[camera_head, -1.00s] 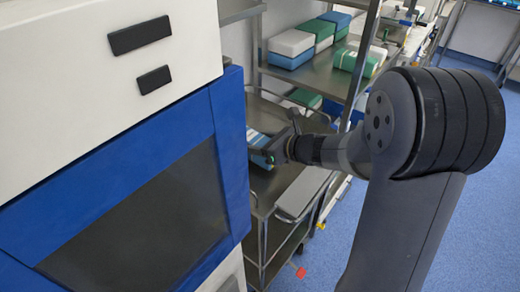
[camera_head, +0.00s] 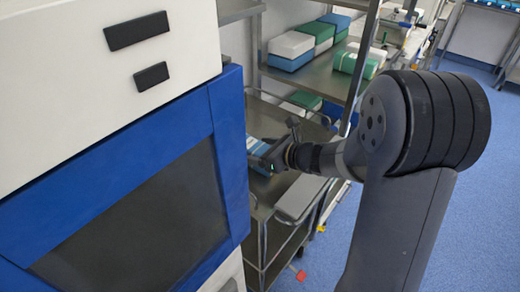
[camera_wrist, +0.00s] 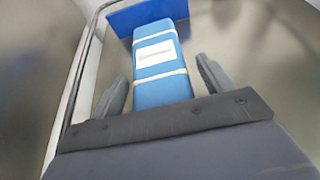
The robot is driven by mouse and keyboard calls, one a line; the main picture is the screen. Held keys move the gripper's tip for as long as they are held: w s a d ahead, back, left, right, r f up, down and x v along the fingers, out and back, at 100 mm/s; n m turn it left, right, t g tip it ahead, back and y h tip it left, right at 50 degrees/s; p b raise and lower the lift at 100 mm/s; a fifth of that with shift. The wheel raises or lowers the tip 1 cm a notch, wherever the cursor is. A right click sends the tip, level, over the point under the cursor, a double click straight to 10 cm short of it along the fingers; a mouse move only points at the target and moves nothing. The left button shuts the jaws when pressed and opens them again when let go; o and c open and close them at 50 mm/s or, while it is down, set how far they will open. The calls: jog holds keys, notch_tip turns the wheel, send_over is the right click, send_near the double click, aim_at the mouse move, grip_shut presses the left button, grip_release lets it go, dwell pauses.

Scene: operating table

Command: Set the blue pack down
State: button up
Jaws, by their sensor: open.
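The blue pack (camera_wrist: 159,78) has white bands and a white label. In the wrist view it lies lengthwise between the two fingers of my gripper (camera_wrist: 163,84), with a visible gap on each side. My gripper is open. In the head view the pack (camera_head: 259,150) shows only in part above the metal cart, beside the edge of the blue-framed cabinet. My gripper (camera_head: 270,161) is right at it and hides some of it. The pack's underside is hidden, so its contact with the cart is not clear.
The blue-framed cabinet (camera_head: 228,140) stands close on the left. A steel shelf (camera_head: 322,78) behind holds several green, blue and white packs. The cart has a grey panel (camera_head: 298,198) at its near end and a metal rail (camera_wrist: 82,70). A flat blue surface (camera_wrist: 122,22) lies beyond the pack.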

jog(key=shift+r, duration=0.2)
jog(key=p+v, duration=0.1)
jog(key=v, duration=1.1)
jog(key=shift+o, duration=0.2)
